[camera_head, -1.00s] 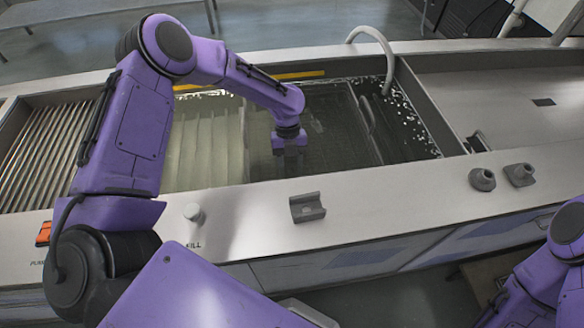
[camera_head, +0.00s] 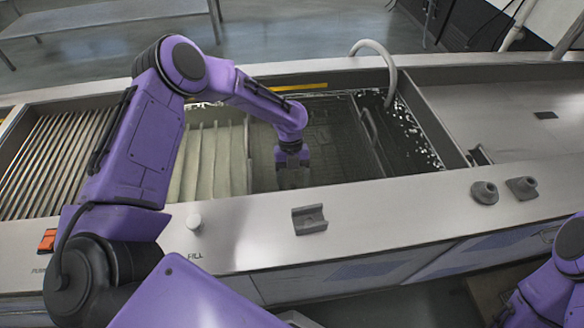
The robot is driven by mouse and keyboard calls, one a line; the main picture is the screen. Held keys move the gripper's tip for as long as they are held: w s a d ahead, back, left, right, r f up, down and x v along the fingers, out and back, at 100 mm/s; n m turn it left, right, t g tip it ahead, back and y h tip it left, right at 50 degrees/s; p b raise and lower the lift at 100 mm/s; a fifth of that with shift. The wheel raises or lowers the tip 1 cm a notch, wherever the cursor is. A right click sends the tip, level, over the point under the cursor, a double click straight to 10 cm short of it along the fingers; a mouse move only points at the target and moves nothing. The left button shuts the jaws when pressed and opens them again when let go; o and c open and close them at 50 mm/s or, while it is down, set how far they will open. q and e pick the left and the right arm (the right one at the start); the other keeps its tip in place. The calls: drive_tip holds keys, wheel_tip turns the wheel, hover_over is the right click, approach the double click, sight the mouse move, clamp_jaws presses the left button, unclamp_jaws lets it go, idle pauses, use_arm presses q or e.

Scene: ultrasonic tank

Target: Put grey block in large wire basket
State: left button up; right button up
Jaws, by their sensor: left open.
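A grey block (camera_head: 310,219) with a notched, channel-like top rests on the front metal ledge of the tank. My left gripper (camera_head: 293,181) points down over the tank's near edge, just behind and slightly left of the block. It is open and apart from the block; its fingertips are dim against the dark tank. A dark wire mesh basket (camera_head: 345,135) appears to sit inside the tank, behind and right of the gripper; its outline is hard to make out. My right arm shows at the lower right, with its gripper out of the picture.
Two grey fittings, one left (camera_head: 485,192) and one right (camera_head: 522,187), stand on the ledge at right. A white knob (camera_head: 194,222) and an orange switch (camera_head: 47,240) are at left. A pale hose (camera_head: 388,62) arches over the tank's back. The right counter (camera_head: 500,110) is mostly clear.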

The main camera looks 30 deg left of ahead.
use_arm(q)
drive_tip(key=b+v, duration=0.1)
drive_tip(key=v, duration=1)
